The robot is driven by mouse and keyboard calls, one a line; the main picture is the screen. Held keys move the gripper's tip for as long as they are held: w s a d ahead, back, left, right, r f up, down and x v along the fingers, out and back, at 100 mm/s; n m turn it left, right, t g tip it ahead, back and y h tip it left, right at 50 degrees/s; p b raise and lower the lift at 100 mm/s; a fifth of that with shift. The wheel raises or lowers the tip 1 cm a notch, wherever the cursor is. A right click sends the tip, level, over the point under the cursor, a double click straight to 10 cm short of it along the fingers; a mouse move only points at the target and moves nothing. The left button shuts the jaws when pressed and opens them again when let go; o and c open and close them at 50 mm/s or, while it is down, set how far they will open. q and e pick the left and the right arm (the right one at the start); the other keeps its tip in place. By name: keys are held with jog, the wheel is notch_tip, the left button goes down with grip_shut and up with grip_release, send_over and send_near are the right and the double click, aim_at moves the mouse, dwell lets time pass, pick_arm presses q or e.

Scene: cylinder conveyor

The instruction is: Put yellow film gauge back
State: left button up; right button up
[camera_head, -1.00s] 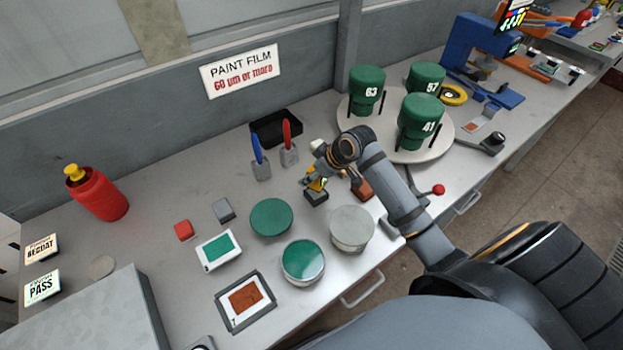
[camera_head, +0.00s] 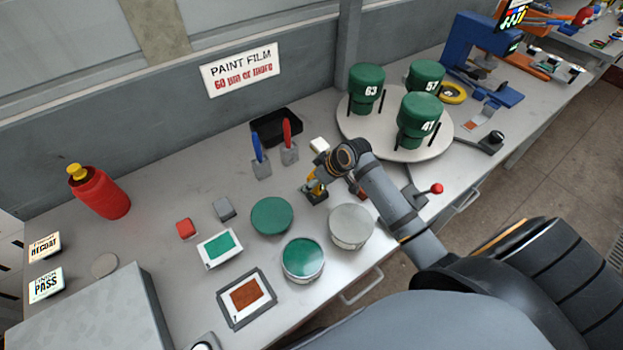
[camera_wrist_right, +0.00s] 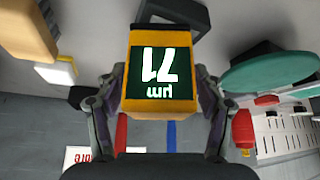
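The yellow film gauge (camera_wrist_right: 160,75) fills the middle of the right wrist view, its dark screen reading 71 µm upside down. In the head view the gauge (camera_head: 316,187) is a small yellow patch at my right gripper. My right gripper (camera_wrist_right: 160,85) has a finger on each side of the gauge, and they appear closed on it. In the head view the gripper (camera_head: 314,184) is partly hidden by my wrist. A small black stand (camera_head: 314,197) is right under the gauge; I cannot tell whether they touch. My left gripper is out of view.
A green disc (camera_head: 272,215), a grey-topped can (camera_head: 351,228) and a green-topped can (camera_head: 303,258) stand nearby. Blue (camera_head: 259,150) and red (camera_head: 287,135) handled tools are behind. A turntable (camera_head: 439,143) with green cups is to the right.

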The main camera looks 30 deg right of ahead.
jog(key=v, duration=1.2)
jog(key=shift+r, duration=0.15)
dwell(0.3)
